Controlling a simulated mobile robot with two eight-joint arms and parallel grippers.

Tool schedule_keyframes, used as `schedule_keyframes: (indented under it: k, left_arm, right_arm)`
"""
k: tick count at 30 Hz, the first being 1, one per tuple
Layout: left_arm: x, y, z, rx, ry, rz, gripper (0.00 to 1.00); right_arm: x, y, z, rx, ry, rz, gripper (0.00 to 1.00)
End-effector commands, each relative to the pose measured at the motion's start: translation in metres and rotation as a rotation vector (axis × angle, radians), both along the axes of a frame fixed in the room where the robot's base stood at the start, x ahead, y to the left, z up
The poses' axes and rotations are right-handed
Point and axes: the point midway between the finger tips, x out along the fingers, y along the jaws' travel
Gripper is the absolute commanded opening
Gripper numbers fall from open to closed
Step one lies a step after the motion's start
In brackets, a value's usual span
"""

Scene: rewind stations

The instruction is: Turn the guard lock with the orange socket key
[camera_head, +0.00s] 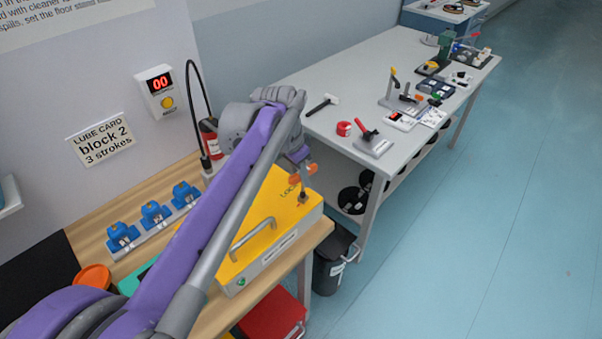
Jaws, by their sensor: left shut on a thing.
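The orange socket key (309,169) has an orange cross handle, and its grey shaft points down. My left gripper (301,162) is shut on the key's handle, above the yellow guard box (284,222). The guard lock (302,200) is a small dark fitting on the box top near its right end. The key's lower end is at or just over the lock; I cannot tell whether it is seated. My left arm covers part of the box. My right gripper is not in view.
Blue lubricator blocks (155,212) stand on the wooden bench left of my arm. A red canister (208,133) and a wall counter (160,92) are behind. A grey table (352,77) with tools lies to the right. A black bin (333,263) stands below the bench.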

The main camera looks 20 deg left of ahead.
Motion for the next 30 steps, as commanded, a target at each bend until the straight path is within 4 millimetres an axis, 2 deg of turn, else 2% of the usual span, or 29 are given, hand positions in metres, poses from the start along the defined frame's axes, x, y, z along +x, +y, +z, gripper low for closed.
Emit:
schedule_keyframes:
  k: [11,30]
  left_arm:
    - [0.0,0.0,0.003,0.001,-0.002,0.001,0.0]
    - [0.0,-0.001,0.035,-0.003,-0.002,0.002,0.0]
  right_arm:
    - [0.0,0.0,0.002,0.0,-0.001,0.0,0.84]
    - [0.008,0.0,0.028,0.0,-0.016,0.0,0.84]
